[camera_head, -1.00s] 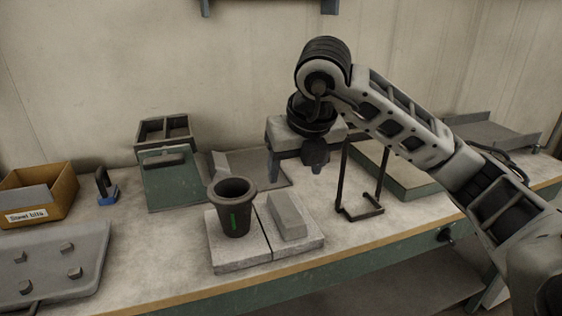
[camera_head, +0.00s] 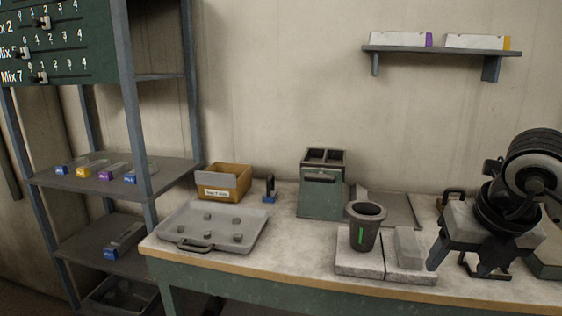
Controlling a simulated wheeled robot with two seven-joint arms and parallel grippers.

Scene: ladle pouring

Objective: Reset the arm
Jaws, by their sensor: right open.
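My right gripper (camera_head: 466,262) is at the right of the head view, hanging in front of the bench's right part. Its two fingers are apart, and I see nothing held between them. The dark wrist (camera_head: 506,207) of my right arm is above it, at the right edge. A dark crucible (camera_head: 366,232) with a green mark stands upright on pale slabs (camera_head: 358,266), left of the gripper and apart from it. My left gripper is not in view.
A grey block (camera_head: 409,249) stands beside the crucible. A dark frame (camera_head: 451,193) is partly hidden behind the gripper. A green box (camera_head: 321,199), orange bin (camera_head: 223,181) and grey tray (camera_head: 187,229) stand leftward on the bench. Shelves (camera_head: 112,178) stand at the left.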

